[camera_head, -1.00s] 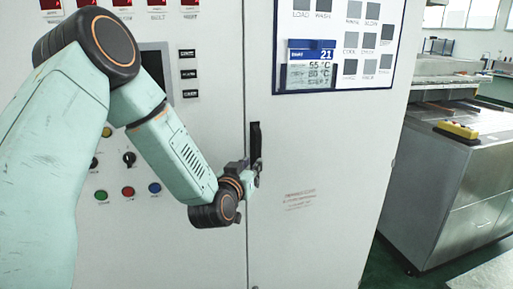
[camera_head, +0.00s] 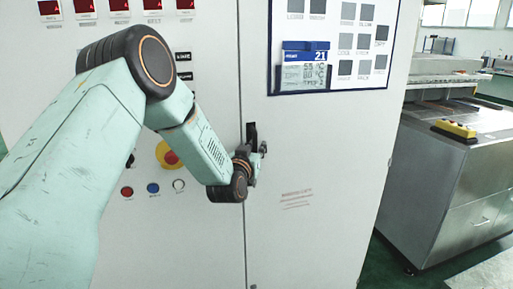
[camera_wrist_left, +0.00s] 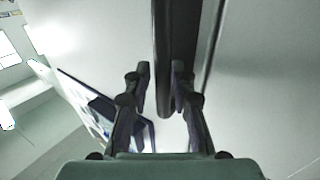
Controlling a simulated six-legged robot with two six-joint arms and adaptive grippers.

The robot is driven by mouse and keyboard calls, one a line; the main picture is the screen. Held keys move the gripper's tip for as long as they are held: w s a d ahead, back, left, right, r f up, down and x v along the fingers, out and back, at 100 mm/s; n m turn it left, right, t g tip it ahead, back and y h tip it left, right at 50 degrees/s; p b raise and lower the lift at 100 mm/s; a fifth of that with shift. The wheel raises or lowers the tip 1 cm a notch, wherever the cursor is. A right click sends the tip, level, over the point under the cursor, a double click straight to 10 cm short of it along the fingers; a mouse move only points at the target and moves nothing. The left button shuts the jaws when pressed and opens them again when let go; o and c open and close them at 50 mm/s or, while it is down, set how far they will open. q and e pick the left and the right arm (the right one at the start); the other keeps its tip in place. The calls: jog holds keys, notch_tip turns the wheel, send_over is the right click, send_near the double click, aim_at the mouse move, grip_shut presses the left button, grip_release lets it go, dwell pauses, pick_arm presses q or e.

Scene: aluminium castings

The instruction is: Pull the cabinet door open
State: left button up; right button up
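The cabinet door (camera_head: 315,225) is the pale right-hand panel, and it looks closed along its vertical seam. Its dark upright handle (camera_head: 251,130) sits near the seam and shows large in the left wrist view (camera_wrist_left: 176,40). My left gripper (camera_head: 261,150) is at the handle's lower part. In the left wrist view, its two fingers (camera_wrist_left: 161,72) stand apart on either side of the handle's lower end. A narrow gap shows on the left side; contact on the right side is unclear. My right gripper is not in view.
A display panel (camera_head: 384,78) with a blue-topped card is on the door above the handle. The left cabinet panel has buttons and a red-and-yellow stop knob (camera_head: 171,157). A steel machine (camera_head: 440,185) stands to the right, with green floor between.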

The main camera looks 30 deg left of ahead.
pick_arm(q)
jog(key=shift+w+a+f, duration=0.2)
jog(key=shift+a, duration=0.05)
jog(key=shift+s+a, duration=0.1)
jog(key=shift+a, duration=0.05)
jog(key=shift+s+r, duration=0.1)
jog(key=shift+s, duration=0.05)
jog(key=shift+s+d+r, duration=0.25)
jog(key=shift+s+d, duration=0.05)
jog(key=shift+d, duration=0.05)
jog(key=shift+c, duration=1.3)
jog(key=shift+d, duration=0.15)
jog(key=shift+c, duration=0.9)
jog(key=shift+w+a+f, duration=0.1)
jog(key=shift+a, duration=0.2)
grip_shut()
jog(key=shift+d, duration=0.15)
